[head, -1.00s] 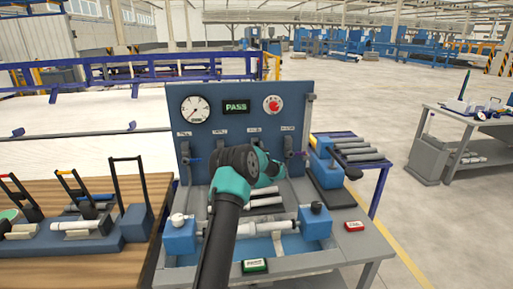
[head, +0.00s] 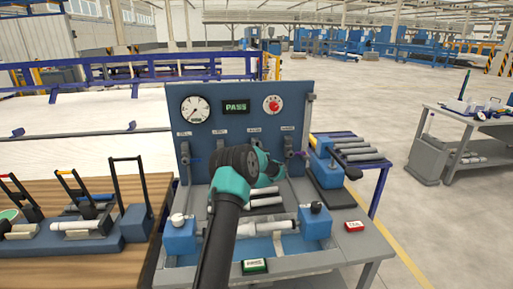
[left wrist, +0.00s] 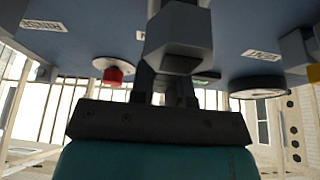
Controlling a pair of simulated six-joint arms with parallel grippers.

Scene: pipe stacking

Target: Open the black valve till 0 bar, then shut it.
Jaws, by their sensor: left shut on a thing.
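The valve panel (head: 240,90) stands upright on the bench, with a row of valves below its labels. My left gripper (left wrist: 165,88) is shut on a dark valve (left wrist: 180,40) in the left wrist view, in front of the panel. In the head view my left arm (head: 238,185) covers that valve and the fingertips. The far right valve (head: 289,152) and the far left valve (head: 189,155) show on either side of the arm. A round gauge (head: 196,109) is at the panel's upper left; its reading is too small to tell. My right gripper is out of view.
A green PASS display (head: 236,106) and a red knob (head: 273,104) are on the panel. A pale pipe (head: 265,228) lies between two blue clamps on the bench. A green button box (head: 254,266) and a red one (head: 354,226) are near the front.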

